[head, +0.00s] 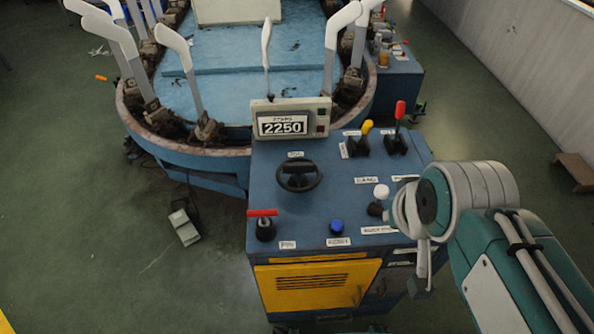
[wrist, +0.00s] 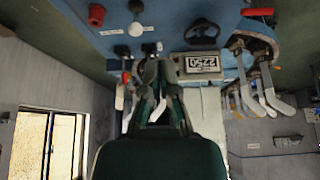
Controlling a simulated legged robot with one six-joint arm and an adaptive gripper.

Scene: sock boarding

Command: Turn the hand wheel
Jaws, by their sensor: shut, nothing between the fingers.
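The hand wheel (head: 299,177) is a black ring with a dark bar across it, on the blue top of the control console (head: 340,205), below the number display. In the wrist view, which is upside down, the dark wheel (wrist: 202,32) shows just above the display. In the wrist view my gripper (wrist: 160,66) is shut and empty. Its fingertips are partly hidden by my arm in the head view.
The display (head: 283,123) reads 2250. Open green floor lies left.

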